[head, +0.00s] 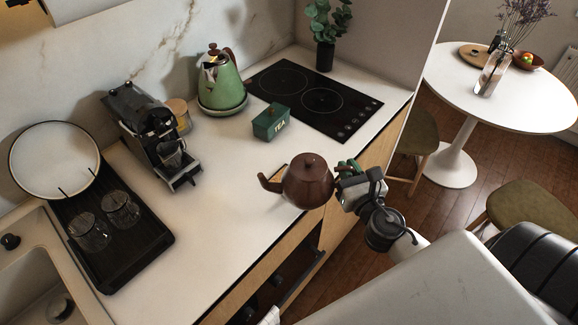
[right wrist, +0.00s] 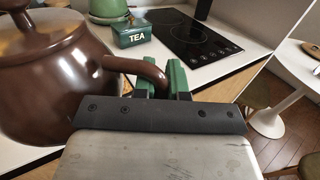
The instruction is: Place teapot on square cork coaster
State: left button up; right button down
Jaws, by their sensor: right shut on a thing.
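The brown teapot (head: 308,182) is near the counter's front edge, upright, with its spout to the left. It fills the left of the right wrist view (right wrist: 50,85). My right gripper (head: 346,175) is shut on its handle, with green fingers on both sides of the handle in the right wrist view (right wrist: 163,80). A small tan piece with a straight edge, apparently the cork coaster (head: 279,173), shows just behind the teapot's spout; the teapot hides most of it. I cannot tell whether the teapot touches anything below. My left gripper is not in view.
A green tea box (head: 270,122), a green kettle (head: 221,80) and a black hob (head: 318,100) are behind the teapot. A coffee machine (head: 150,135) and a black tray with glasses (head: 132,240) stand left. The counter (head: 215,215) between is clear.

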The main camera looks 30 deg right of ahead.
jog(key=w+d+r+h+p, duration=0.1)
jog(key=d+r, duration=0.1)
jog(key=d, duration=0.3)
pick_arm(q)
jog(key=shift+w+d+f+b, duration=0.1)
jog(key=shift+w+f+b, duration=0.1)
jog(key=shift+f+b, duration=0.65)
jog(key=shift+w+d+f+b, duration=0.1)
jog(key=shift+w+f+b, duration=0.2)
jog(key=shift+b, duration=0.9)
pick_arm(e)
jog(key=shift+m, duration=0.4)
jog(key=shift+w+a+f, duration=0.6)
jog(key=shift+w+f, duration=1.25)
jog(key=shift+w+a+f, duration=0.65)
jog(key=shift+w+f, duration=1.2)
jog(key=shift+w, duration=0.05)
jog(key=shift+w+a+f, duration=0.6)
jog(key=shift+w+f, duration=1.25)
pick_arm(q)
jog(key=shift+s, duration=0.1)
pick_arm(e)
jog(key=shift+f, duration=0.15)
jog(key=c, duration=1.2)
grip_release()
jog(key=shift+s, duration=0.1)
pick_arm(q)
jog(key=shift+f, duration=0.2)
pick_arm(e)
jog(key=shift+o, duration=0.2)
